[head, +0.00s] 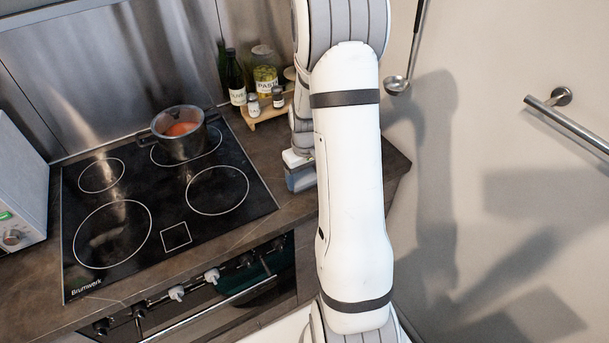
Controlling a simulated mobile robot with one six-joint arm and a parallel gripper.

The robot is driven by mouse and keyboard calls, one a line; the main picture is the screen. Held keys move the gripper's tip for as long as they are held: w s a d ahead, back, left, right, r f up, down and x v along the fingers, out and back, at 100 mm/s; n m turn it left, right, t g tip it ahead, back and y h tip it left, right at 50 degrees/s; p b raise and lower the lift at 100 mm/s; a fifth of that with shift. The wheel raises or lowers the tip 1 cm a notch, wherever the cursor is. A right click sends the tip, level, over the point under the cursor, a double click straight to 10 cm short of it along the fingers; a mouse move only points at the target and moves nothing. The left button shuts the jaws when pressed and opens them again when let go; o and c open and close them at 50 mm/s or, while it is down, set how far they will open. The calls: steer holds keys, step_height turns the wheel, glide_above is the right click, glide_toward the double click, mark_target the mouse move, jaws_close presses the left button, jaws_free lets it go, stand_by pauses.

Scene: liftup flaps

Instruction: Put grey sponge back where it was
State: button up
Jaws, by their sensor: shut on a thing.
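My gripper (297,158) is partly hidden behind my own white arm, above the right end of the countertop. It points down and is shut on a blue-grey block, which looks like the grey sponge (301,179). The sponge's right side is hidden by my arm. It is at or close to the counter surface, right of the stove; I cannot tell whether it touches.
A black stove (165,205) with a glass pot (179,143) holding something orange is to the left. Bottles and jars stand by a small wooden stand (268,109) behind my gripper. A ladle (397,84) hangs on the right wall. Some counter (270,157) beside the stove is bare.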

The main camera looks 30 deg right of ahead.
mark_target(305, 178)
steer(key=shift+f, duration=0.1)
steer(key=o, duration=1)
steer(key=shift+o, duration=0.2)
step_height(305, 178, up, 12)
steer(key=b, duration=0.1)
steer(key=s+a+r+t, duration=0.1)
steer(key=s+a+r, duration=0.4)
steer(key=s+a, duration=0.2)
steer(key=s+a+r+t, duration=0.2)
steer(key=s+a+r, duration=0.2)
steer(key=s+a, duration=0.3)
steer(key=shift+s+a+r, duration=0.3)
steer(key=shift+s+r, duration=0.05)
steer(key=shift+s, duration=1.9)
